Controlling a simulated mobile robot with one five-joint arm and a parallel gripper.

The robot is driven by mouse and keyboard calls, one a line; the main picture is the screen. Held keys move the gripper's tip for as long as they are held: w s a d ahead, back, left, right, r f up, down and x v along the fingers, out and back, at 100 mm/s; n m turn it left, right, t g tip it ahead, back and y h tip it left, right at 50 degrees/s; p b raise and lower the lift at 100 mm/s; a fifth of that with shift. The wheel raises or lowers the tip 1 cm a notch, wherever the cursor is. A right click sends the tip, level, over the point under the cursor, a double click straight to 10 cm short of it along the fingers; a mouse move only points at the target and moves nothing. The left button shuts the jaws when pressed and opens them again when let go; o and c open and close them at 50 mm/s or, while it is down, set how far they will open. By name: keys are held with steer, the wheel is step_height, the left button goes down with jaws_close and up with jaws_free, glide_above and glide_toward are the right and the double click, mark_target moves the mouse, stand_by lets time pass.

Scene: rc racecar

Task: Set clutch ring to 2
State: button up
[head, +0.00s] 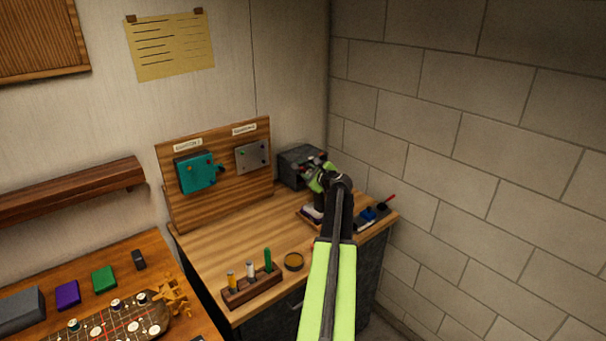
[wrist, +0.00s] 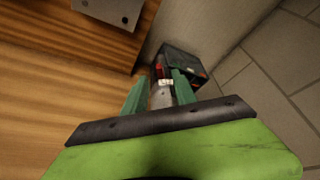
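My gripper (wrist: 161,88) shows in the wrist view with its two green fingers apart. A grey cylindrical tool with a red part and a small white label (wrist: 165,82) shows between them. I cannot tell whether the fingers touch it. In the head view my gripper (head: 318,172) is above the right back of the wooden bench, in front of a dark box. My arm and gripper hide much of the tool there. I cannot make out the clutch ring or its numbers in either view.
The dark box (head: 298,167) stands in the back corner, also in the wrist view (wrist: 184,62). A wooden panel (head: 220,195) holds a teal unit (head: 194,174) and a grey plate (head: 252,156). A block wall closes the right.

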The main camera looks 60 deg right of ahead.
mark_target(303, 169)
steer(key=b+x, duration=0.1)
steer(key=x, duration=0.6)
steer(key=shift+a, duration=0.1)
jaws_close()
